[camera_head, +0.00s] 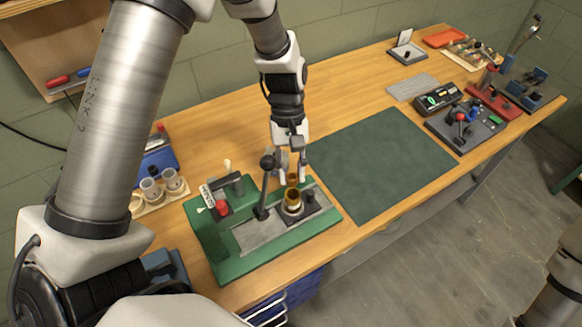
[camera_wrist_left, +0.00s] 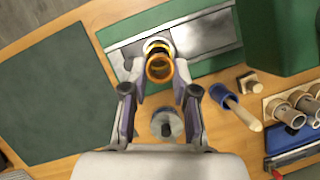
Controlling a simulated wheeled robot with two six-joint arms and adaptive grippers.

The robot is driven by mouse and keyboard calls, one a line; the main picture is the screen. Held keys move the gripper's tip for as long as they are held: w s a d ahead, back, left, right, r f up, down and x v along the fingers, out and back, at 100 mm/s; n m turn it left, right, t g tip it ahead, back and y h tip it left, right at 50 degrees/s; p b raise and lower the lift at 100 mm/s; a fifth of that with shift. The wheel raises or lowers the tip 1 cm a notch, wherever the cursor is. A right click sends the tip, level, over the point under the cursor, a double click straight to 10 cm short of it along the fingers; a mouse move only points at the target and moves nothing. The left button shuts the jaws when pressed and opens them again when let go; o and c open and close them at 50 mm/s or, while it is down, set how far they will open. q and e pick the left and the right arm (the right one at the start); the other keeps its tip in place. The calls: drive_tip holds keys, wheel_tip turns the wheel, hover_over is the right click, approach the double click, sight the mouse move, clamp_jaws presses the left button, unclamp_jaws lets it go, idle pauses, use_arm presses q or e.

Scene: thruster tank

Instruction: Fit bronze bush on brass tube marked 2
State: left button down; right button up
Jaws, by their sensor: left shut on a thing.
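My left gripper (camera_head: 291,178) points down over the green-based fixture, its fingers shut on the bronze bush (camera_head: 292,181), a small amber ring. In the left wrist view the bush (camera_wrist_left: 160,70) shows between the fingertips (camera_wrist_left: 159,76). Just below it, the brass tube (camera_head: 293,197) stands upright in a pale ring on the fixture (camera_head: 229,265). The bush looks close above the tube's top; I cannot tell whether they touch. In the wrist view the bush overlaps the tube and hides most of it. No number 2 is legible. My right gripper is out of view.
A black-knobbed lever (camera_head: 266,163) stands close left of the gripper. Cups in a wooden rack (camera_head: 152,205) are at the left. The dark green mat (camera_head: 380,160) to the right is clear. Tools and a digital device (camera_head: 437,98) stand farther right.

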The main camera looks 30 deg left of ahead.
use_arm(q)
drive_tip(key=shift+a+f+b, duration=0.15)
drive_tip(key=shift+f+b, duration=0.15)
drive_tip(key=shift+f, duration=0.35)
drive_tip(key=shift+f+b, duration=0.25)
drive_tip(key=shift+b, duration=0.1)
drive_tip(key=shift+s+d+f+b, duration=0.1)
drive_tip(key=shift+d+f+b, duration=0.3)
drive_tip(key=shift+f, duration=0.35)
drive_tip(key=shift+a+f, duration=0.15)
drive_tip(key=shift+f, duration=0.25)
drive_tip(key=c, duration=0.8)
unclamp_jaws()
